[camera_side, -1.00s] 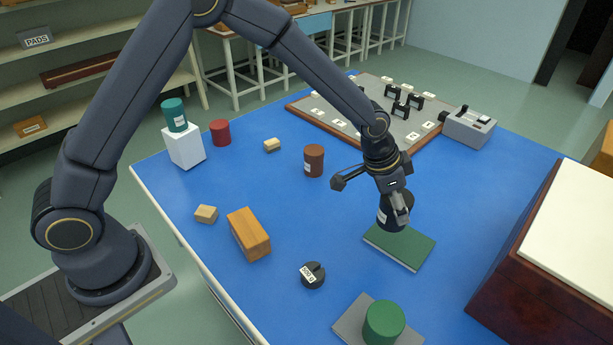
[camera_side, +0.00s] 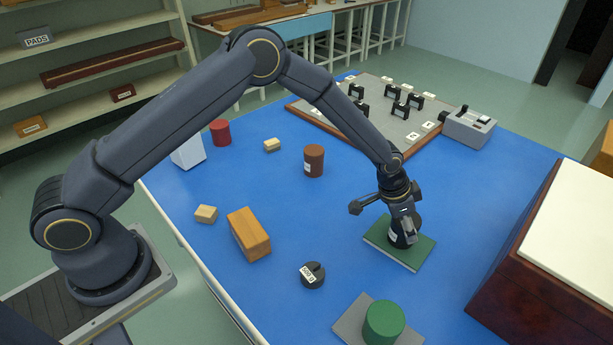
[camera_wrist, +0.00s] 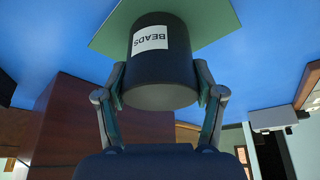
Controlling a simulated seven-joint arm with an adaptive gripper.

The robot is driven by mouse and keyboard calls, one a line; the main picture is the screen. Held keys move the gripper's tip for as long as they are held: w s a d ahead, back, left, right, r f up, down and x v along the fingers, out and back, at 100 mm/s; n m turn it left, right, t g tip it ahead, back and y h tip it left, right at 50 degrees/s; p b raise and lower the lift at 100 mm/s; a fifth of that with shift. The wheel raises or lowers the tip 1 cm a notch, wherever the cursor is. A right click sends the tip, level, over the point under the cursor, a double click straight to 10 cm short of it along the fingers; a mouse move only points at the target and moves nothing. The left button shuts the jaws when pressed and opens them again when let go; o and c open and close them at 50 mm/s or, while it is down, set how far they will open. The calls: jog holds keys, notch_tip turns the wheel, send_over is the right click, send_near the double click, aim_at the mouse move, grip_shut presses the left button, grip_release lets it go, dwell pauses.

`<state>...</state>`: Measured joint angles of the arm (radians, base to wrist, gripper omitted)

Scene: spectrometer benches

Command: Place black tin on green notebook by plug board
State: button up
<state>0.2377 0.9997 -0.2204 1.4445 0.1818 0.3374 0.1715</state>
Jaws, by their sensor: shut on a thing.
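The black tin (camera_side: 403,236) is upright over the green notebook (camera_side: 417,257) and seems to rest on it or hang just above it; I cannot tell which. My gripper (camera_side: 405,217) is shut on the tin from above. In the wrist view the tin (camera_wrist: 160,75), labelled BEADS, sits between the fingers of my gripper (camera_wrist: 161,88), with the green notebook (camera_wrist: 215,18) beyond it. The plug board (camera_side: 350,105) lies farther back on the blue table with black plugs and white labels on it.
A brown tin (camera_side: 314,161) and a wooden block (camera_side: 249,235) stand to the left. A large dark red box (camera_side: 530,262) stands on the right. A grey device (camera_side: 468,128) is behind.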

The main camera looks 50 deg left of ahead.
jog(key=o, duration=1.2)
jog(key=shift+f, duration=0.1)
jog(key=shift+o, duration=0.2)
jog(key=s+a+r+n+y, duration=0.1)
jog(key=s+a+r, duration=0.35)
jog(key=r, duration=0.45)
jog(key=s+a+r+n+t, duration=0.1)
jog(key=s+a+r, duration=0.35)
jog(key=r, duration=0.35)
jog(key=s+a+r+n+y, duration=0.1)
jog(key=s+a+r, duration=0.4)
jog(key=r, duration=0.4)
jog(key=s+a+r+n, duration=0.1)
jog(key=s+a, duration=0.2)
jog(key=s, duration=0.3)
jog(key=s+a+r+n, duration=0.1)
jog(key=s+a+n, duration=0.1)
jog(key=s, duration=0.4)
jog(key=s+a+r+n+t, duration=0.1)
jog(key=s+a, duration=0.3)
jog(key=s, duration=0.3)
jog(key=shift+a+r+y, duration=0.15)
jog(key=shift+a+y, duration=0.1)
jog(key=shift+y, duration=0.15)
